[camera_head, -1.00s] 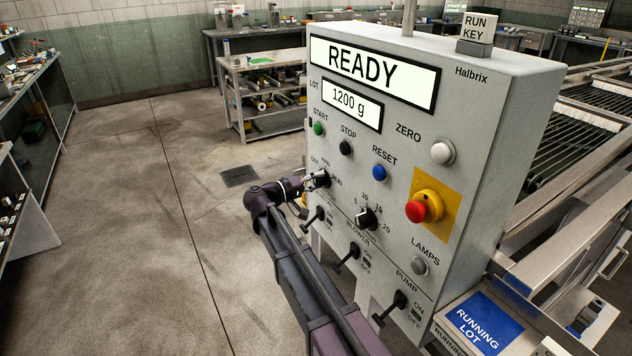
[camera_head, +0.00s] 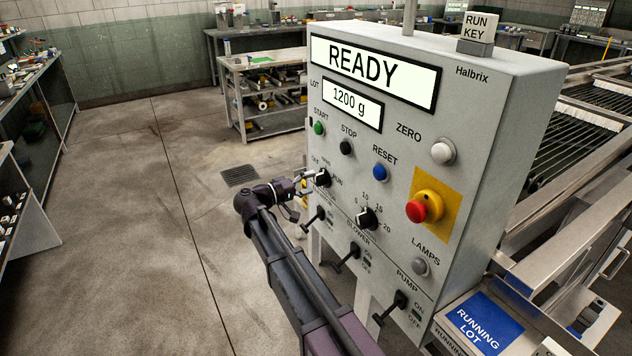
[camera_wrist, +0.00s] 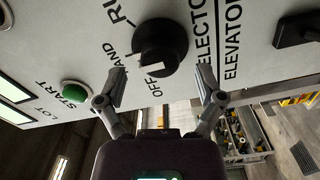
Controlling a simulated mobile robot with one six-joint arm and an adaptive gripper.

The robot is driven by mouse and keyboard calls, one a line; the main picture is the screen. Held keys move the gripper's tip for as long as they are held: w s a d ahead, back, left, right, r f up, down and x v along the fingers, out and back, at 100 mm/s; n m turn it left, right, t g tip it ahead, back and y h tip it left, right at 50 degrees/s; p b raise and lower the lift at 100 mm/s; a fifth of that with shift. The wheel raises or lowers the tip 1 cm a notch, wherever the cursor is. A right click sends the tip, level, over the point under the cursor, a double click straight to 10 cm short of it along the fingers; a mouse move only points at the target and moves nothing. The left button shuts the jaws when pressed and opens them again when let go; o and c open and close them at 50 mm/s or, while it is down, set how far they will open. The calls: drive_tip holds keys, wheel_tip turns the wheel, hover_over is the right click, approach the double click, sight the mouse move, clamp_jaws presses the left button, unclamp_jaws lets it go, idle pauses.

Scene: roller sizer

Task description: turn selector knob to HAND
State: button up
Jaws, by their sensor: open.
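The selector knob (camera_head: 322,178) is a round black knob on the grey control panel, below the START button. In the wrist view the knob (camera_wrist: 160,42) has a pale mark on its lower edge, on the side of the OFF and HAND labels. I cannot tell exactly which label it points to. The HAND label (camera_wrist: 109,56) shows left of the knob, with RUN above it and OFF below. My gripper (camera_wrist: 160,82) is open and empty. Its fingers are spread wide to either side, short of the knob and apart from it. In the head view my gripper (camera_head: 305,182) is just left of the knob.
The green START button (camera_wrist: 76,94) lies near my left finger in the wrist view. Black switch levers (camera_head: 313,220) stick out below the selector. A feed dial (camera_head: 366,218) and red emergency stop (camera_head: 417,211) are further right. The floor left of the panel is clear.

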drive_tip(key=v, duration=0.9)
drive_tip(key=shift+s, duration=0.2)
